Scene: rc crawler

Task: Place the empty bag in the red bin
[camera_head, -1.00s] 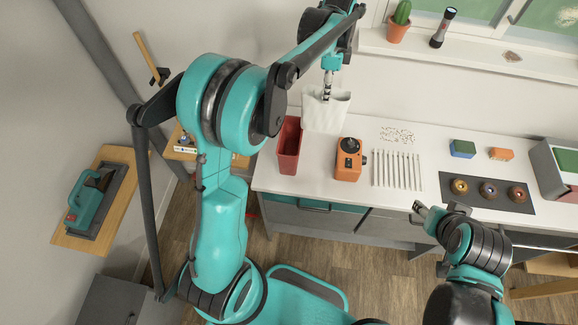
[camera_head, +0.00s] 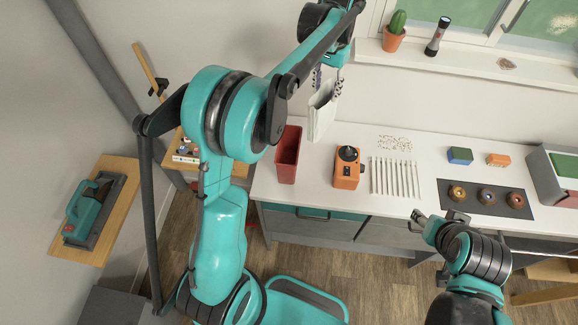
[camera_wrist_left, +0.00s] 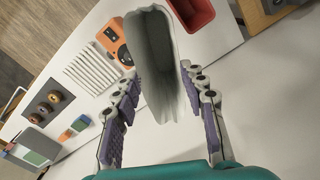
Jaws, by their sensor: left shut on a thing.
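The empty bag (camera_head: 321,114) is whitish and hangs upright below my left gripper (camera_head: 328,80), above the back left of the white counter. My left gripper is shut on the bag near its top. In the left wrist view the bag (camera_wrist_left: 155,75) sits between the two fingers (camera_wrist_left: 163,110), its mouth open and grey inside. The red bin (camera_head: 287,157) stands open at the counter's left end, left of and nearer than the bag. The bin also shows at the top of the left wrist view (camera_wrist_left: 190,14). My right gripper (camera_head: 439,217) is open and empty at the counter's front edge.
An orange device (camera_head: 347,170) with a black knob stands right of the bin. White sticks (camera_head: 396,178) and a dark tray (camera_head: 487,197) with round parts lie farther right. A windowsill (camera_head: 450,66) with a cactus (camera_head: 395,31) and a flashlight (camera_head: 438,36) runs behind.

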